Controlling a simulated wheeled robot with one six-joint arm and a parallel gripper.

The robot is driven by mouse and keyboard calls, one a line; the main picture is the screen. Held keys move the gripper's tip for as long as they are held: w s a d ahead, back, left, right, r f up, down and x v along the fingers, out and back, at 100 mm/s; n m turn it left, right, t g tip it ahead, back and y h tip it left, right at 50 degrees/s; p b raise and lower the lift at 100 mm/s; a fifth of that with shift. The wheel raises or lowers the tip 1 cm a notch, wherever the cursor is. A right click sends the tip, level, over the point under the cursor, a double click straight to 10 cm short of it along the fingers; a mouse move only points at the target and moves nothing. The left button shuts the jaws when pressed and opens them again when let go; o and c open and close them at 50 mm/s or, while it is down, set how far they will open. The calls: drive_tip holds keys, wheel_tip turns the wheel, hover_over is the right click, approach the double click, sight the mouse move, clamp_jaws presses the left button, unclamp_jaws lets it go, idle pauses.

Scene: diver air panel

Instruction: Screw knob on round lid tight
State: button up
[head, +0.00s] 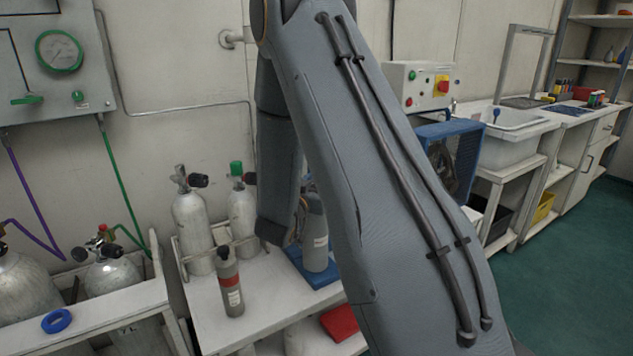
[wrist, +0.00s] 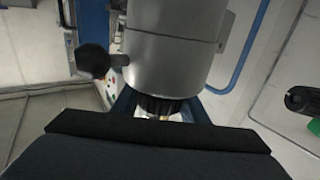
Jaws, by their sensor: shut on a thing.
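In the wrist view my gripper (wrist: 160,112) is shut on a black ribbed knob (wrist: 158,104), with a finger edge on each side of it. The knob sits at the near end of a grey metal cylinder (wrist: 168,62). The round lid under the knob cannot be told apart from this grey metal. How far the knob is screwed in does not show. In the head view a grey cylinder (head: 317,245) stands on a blue base (head: 318,272), partly covered by my arm. My gripper is hidden there behind my arm.
A black round handle (wrist: 92,61) sticks out left of the metal cylinder. A small grey bottle with a red band (head: 230,285) stands on the white bench (head: 262,312), near two tanks (head: 194,220). A red block (head: 340,322) lies at right. The green floor is clear.

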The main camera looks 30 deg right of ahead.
drive_tip(key=m+g+h, duration=0.2)
drive_tip(key=g, duration=0.1)
drive_tip(key=m+g, duration=0.1)
drive_tip(key=g, duration=0.1)
drive_tip(key=shift+s+d+m+h, duration=0.25)
drive_tip(key=shift+s+m+h, duration=0.15)
drive_tip(key=m+g, duration=0.1)
drive_tip(key=g, duration=0.1)
drive_tip(key=s+m+g+h, duration=0.1)
drive_tip(key=m+g, duration=0.1)
drive_tip(key=g, duration=0.1)
drive_tip(key=shift+d+m+g+b, duration=0.15)
drive_tip(key=shift+m+g+b, duration=0.15)
drive_tip(key=shift+b, duration=0.05)
drive_tip(key=m+g, duration=0.1)
drive_tip(key=g, duration=0.1)
drive_tip(key=s+m+g+b, duration=0.1)
drive_tip(key=g, duration=0.1)
drive_tip(key=m+g+y+b, duration=0.1)
drive_tip(key=m+g, duration=0.1)
drive_tip(key=shift+s+g, duration=0.25)
drive_tip(key=shift+g, duration=0.05)
drive_tip(key=shift+s+a+m+g+y+b, duration=0.1)
drive_tip(key=shift+s+m+g+y+b, duration=0.1)
drive_tip(key=shift+m+g+y+b, duration=0.35)
drive_tip(key=shift+s+a+m+g+y+b, duration=0.15)
drive_tip(key=shift+m+g+y, duration=0.1)
drive_tip(key=shift+m+g, duration=0.55)
drive_tip(key=shift+s+g, duration=0.1)
drive_tip(key=shift+g, duration=0.25)
